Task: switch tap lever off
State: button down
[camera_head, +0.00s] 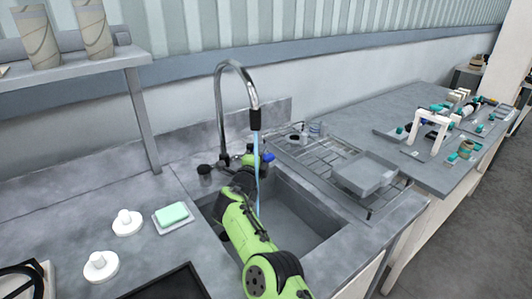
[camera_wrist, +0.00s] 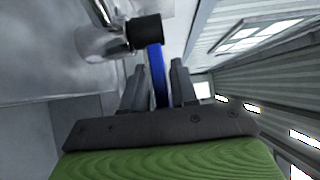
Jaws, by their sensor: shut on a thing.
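The tap (camera_head: 221,105) has a tall curved chrome neck with a black nozzle over the sink. A thin light-blue water stream (camera_head: 257,185) runs down from the nozzle. The tap lever is a blue bar on a black collar in the wrist view (camera_wrist: 157,72); in the head view a small bit of blue (camera_head: 268,157) shows at the tap base. My gripper (camera_wrist: 158,80) is shut on the lever, with a grey finger on each side of it. In the head view my green arm reaches over the sink to the tap base and hides much of it.
The sink basin (camera_head: 290,220) lies under my arm. A wire rack (camera_head: 315,153) with a grey box (camera_head: 363,174) stands to its right. A green sponge on a dish (camera_head: 173,215) and white round pieces (camera_head: 127,222) lie on the left counter. A shelf (camera_head: 75,72) overhangs at upper left.

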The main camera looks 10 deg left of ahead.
dwell(0.4)
jog(key=c, duration=1.1)
grip_release()
jog(key=shift+w, duration=0.1)
jog(key=shift+a, duration=0.1)
jog(key=shift+s+a+f+b, duration=0.15)
jog(key=shift+s+b, duration=0.15)
jog(key=shift+b, duration=0.15)
jog(key=s+b, duration=0.1)
jog(key=s, duration=0.4)
jog(key=s+a+b, duration=0.1)
jog(key=s, duration=0.4)
jog(key=s+b, duration=0.2)
jog(key=s, duration=0.3)
jog(key=shift+a, duration=0.15)
